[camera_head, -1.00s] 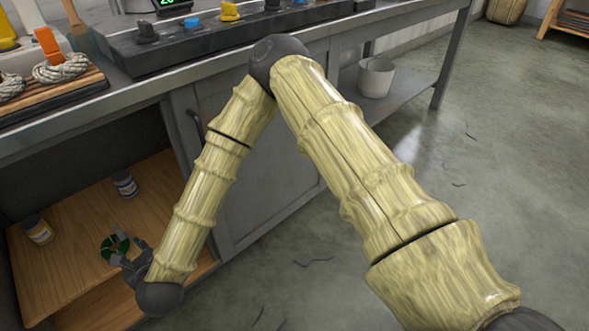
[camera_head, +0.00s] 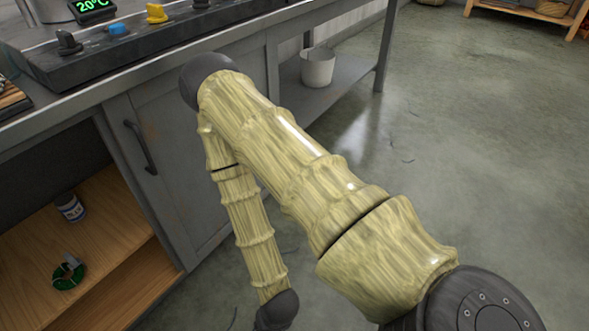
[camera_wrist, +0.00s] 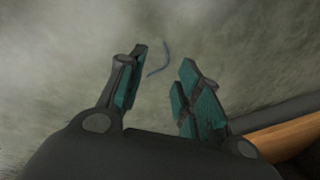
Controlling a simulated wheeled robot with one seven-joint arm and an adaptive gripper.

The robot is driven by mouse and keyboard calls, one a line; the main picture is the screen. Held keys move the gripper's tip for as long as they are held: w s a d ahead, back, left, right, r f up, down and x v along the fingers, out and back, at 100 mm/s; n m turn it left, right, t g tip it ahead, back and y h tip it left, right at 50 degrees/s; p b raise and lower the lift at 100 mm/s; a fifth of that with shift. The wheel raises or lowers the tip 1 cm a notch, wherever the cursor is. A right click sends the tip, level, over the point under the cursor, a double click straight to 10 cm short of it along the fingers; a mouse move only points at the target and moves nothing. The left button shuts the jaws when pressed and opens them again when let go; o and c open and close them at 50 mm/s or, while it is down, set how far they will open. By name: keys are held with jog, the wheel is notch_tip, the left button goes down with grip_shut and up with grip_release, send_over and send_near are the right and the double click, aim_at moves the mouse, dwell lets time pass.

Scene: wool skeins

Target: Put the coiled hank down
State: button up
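The coiled hank (camera_head: 68,274) is a small dark green ring with a grey band, lying on the wooden shelf (camera_head: 110,225) inside the open bay under the bench. My gripper (camera_wrist: 160,85) is open and empty in the wrist view, with bare grey floor beyond its teal finger pads. In the head view the end of my arm is at the bottom edge, to the right of the shelf and clear of the hank; the fingers are out of that picture.
A jar with a blue and white label (camera_head: 70,207) stands on the shelf behind the hank. A grey cabinet door (camera_head: 165,165) with a dark handle is beside the bay. A pale bucket (camera_head: 317,67) stands on the lower rack. The floor (camera_head: 480,150) at right is open.

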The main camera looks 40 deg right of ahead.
jog(key=s+d+n+g+h, duration=0.1)
jog(key=s+d+n, duration=0.2)
jog(key=s+d, duration=0.2)
jog(key=shift+s+d+r+n+g, duration=0.15)
jog(key=shift+s+d+n+g, duration=0.2)
jog(key=shift+d, duration=0.35)
jog(key=shift+w, duration=0.15)
